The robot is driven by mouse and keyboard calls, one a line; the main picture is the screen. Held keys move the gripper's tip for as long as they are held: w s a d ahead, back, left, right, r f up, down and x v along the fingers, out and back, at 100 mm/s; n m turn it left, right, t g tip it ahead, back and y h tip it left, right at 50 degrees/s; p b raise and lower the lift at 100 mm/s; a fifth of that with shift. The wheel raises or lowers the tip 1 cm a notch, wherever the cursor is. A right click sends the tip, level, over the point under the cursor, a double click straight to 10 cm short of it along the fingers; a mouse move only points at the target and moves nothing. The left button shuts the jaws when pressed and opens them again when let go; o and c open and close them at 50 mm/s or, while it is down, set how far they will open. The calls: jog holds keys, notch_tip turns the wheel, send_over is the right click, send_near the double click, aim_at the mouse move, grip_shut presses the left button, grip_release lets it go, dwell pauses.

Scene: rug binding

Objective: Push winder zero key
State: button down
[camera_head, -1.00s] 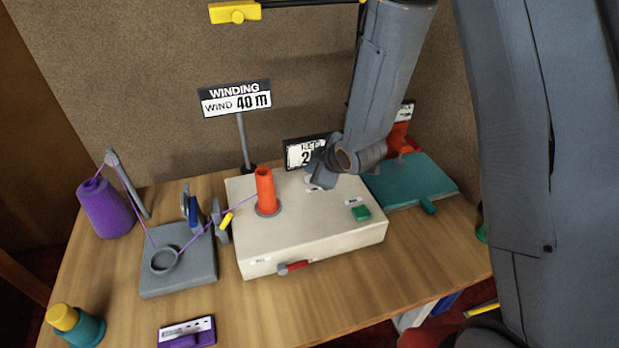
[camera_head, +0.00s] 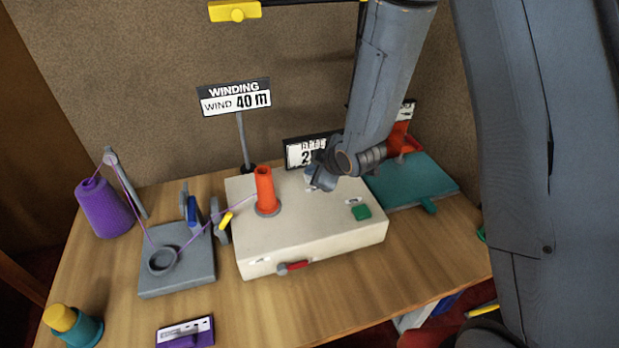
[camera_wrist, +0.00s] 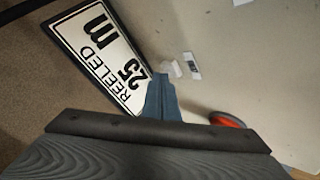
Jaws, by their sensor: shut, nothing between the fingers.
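The winder (camera_head: 300,235) is a cream box on the wooden table, carrying an orange cone (camera_head: 265,188) and a green key (camera_head: 361,212). My gripper (camera_head: 322,185) is low over the back of its top, fingers shut and empty. In the wrist view the shut fingertips (camera_wrist: 160,78) are right beside a small pale key (camera_wrist: 173,69), with a small label (camera_wrist: 193,65) next to it. I cannot tell whether they touch the key. In the head view my gripper hides this key. The counter display (camera_wrist: 103,58) reads "REELED 25 m".
A sign (camera_head: 234,98) behind the winder reads "WIND 40 m". Purple thread runs from a purple cone (camera_head: 104,208) through a grey guide stand (camera_head: 180,275) to the orange cone. A teal plate (camera_head: 412,180) lies right of the winder. A red-handled lever (camera_head: 293,266) is on the winder's front.

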jog(key=shift+f+b, duration=0.3)
jog(key=shift+f, duration=0.1)
dwell(0.6)
jog(key=shift+r, duration=0.1)
jog(key=shift+r+p, duration=0.65)
jog(key=shift+r, duration=0.15)
jog(key=shift+r+p, duration=1.85)
jog(key=shift+r, duration=0.65)
